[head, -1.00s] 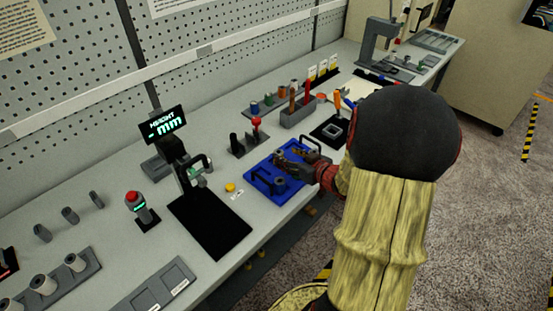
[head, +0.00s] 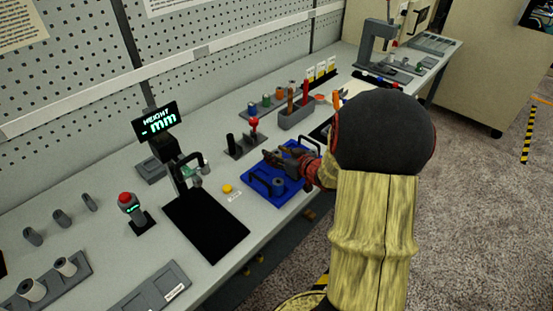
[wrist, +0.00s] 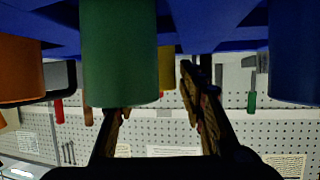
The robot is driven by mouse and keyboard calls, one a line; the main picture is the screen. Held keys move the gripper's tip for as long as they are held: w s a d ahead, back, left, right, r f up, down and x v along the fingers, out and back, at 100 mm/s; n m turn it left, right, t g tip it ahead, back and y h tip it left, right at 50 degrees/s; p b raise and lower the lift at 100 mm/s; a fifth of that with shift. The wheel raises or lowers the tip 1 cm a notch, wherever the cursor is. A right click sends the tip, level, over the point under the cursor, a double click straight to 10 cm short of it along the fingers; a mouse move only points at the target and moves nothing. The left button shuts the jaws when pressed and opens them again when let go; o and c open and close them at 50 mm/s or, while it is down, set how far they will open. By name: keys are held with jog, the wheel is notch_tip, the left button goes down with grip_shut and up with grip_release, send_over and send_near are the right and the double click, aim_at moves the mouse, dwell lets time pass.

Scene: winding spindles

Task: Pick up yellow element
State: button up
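My gripper (head: 275,158) is low over the blue tray (head: 262,190) in the head view. In the wrist view, which looks upside down, its two fingers (wrist: 158,92) are apart with nothing visibly held between them. A yellow element (wrist: 166,68) shows behind a green cylinder (wrist: 120,55), which hides part of it. The yellow element appears beyond the fingertips, in the gap between the fingers. I cannot make it out in the tray in the head view.
In the wrist view, an orange cylinder (wrist: 20,70) stands left and a blue cylinder (wrist: 297,55) right. The height gauge (head: 178,165) and its black mat (head: 205,222) stand left of the tray. A small yellow button (head: 227,188) lies between. A grey tool box (head: 296,114) is behind.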

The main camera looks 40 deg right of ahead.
jog(key=c, duration=1)
jog(key=shift+o, duration=0.2)
